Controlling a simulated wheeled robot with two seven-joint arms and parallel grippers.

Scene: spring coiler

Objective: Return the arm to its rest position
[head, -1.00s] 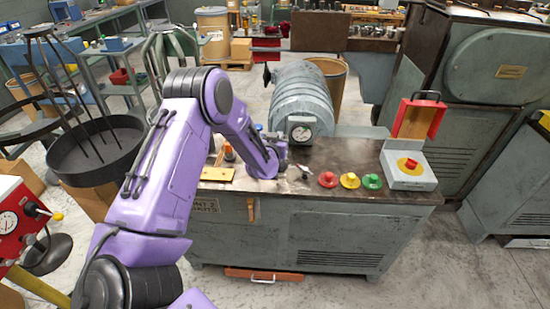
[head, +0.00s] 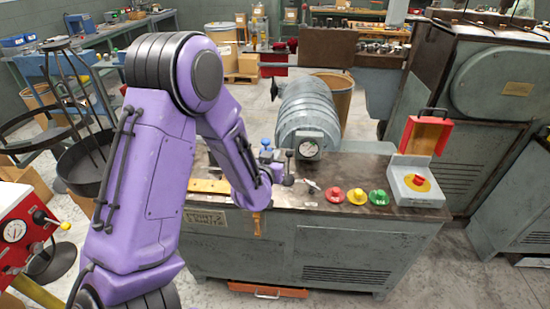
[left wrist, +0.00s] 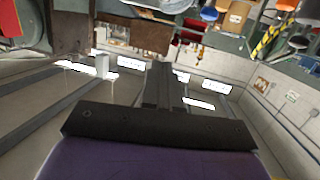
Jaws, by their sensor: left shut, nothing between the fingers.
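My left arm rises from the bottom left of the head view, bends at the elbow and comes down over the workbench. Behind the fingers, that view shows the room upside down. My right gripper is not in view.
The grey bench (head: 350,240) carries red (head: 334,195), yellow (head: 357,197) and green (head: 378,198) buttons. A box with an open red lid (head: 427,133) stands at its right end. A ribbed grey machine (head: 308,110) stands behind. A black round tray (head: 85,165) and red gauge panel (head: 20,232) are left.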

